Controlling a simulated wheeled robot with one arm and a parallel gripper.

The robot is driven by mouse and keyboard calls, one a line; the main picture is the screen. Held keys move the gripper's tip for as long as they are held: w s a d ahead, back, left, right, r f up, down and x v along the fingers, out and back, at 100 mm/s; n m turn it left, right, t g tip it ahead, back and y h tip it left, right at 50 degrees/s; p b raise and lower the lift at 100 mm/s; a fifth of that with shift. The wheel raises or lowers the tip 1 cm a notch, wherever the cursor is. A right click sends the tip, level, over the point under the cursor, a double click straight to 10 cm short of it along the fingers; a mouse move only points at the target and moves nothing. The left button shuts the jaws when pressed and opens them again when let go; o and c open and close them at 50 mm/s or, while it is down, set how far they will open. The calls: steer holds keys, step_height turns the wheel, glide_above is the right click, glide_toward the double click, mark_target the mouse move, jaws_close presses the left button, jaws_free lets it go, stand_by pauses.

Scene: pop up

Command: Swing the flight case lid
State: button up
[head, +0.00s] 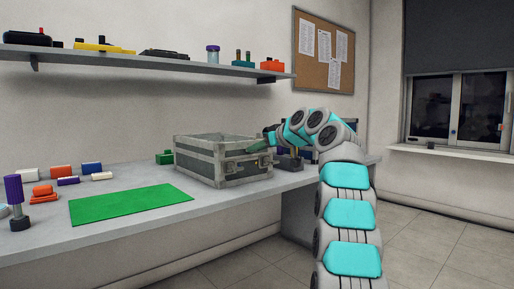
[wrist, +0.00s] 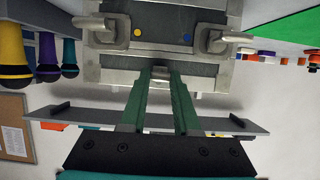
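The grey flight case (head: 196,164) stands on the table, its latched side facing right. From the head its top looks recessed; how far the lid is open I cannot tell. In the wrist view the case (wrist: 113,76) shows two metal latches (wrist: 112,27) (wrist: 222,38), a blue dot and a yellow dot. My gripper (wrist: 161,73) has its two green fingers at the case's edge, midway between the latches. The fingers are apart with a small grey tab (wrist: 160,70) between their tips. Whether they press on it I cannot tell. In the head view my gripper (head: 260,147) is partly hidden.
A green mat (head: 130,204) lies left of the case. Several coloured blocks and a purple-topped object (head: 14,190) are at the table's left. A green block (head: 165,157) sits behind the case. A wall shelf (head: 150,63) with several items runs above.

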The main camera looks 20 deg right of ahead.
jaws_close()
step_height(320, 180, up, 12)
steer(key=w+a+p, duration=0.1)
steer(key=w+p, duration=0.1)
steer(key=p, duration=1.1)
steer(key=shift+w+p, duration=0.35)
steer(key=shift+f, duration=0.1)
